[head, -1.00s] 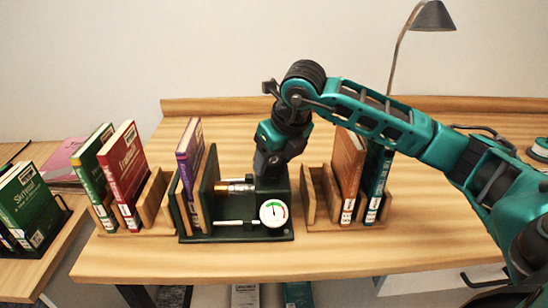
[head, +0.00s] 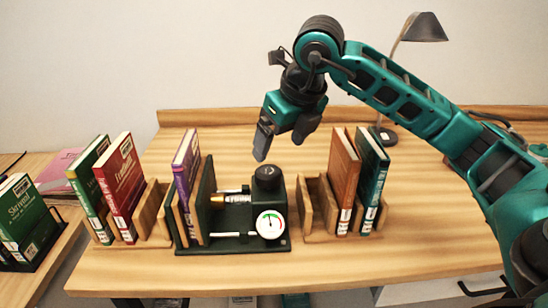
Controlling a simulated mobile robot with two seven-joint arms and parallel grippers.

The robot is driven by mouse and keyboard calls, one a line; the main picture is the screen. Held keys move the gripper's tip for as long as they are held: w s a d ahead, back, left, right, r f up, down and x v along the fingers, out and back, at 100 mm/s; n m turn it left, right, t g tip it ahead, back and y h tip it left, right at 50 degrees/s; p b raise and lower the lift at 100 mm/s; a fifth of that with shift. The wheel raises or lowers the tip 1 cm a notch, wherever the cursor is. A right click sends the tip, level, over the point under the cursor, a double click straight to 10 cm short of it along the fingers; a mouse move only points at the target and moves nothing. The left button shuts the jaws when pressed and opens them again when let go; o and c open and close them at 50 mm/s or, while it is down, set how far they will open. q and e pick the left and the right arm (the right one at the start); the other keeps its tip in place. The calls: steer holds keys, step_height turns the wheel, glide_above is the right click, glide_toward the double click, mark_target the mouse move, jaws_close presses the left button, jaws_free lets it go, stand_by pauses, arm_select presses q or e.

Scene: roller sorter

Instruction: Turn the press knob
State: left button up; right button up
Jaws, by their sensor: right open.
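The press (head: 236,243) is dark green and stands in the middle of the table, with a purple book (head: 186,168) upright between its plates at the left. Its black round knob (head: 267,176) sits on top of the block at the right end. A white dial (head: 270,224) with a green section is on the block's front. My right gripper (head: 280,145) is open and empty, above the knob and apart from it, fingers pointing down. My left gripper is not in view.
A wooden rack with green and red books (head: 124,182) stands left of the press. Another rack with brown (head: 343,178) and teal books (head: 372,180) stands to the right. A lamp (head: 424,27) is behind. The table (head: 200,274) is clear in front.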

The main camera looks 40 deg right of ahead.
steer(key=v, duration=0.4)
steer(key=shift+f, duration=0.1)
stand_by(0.5)
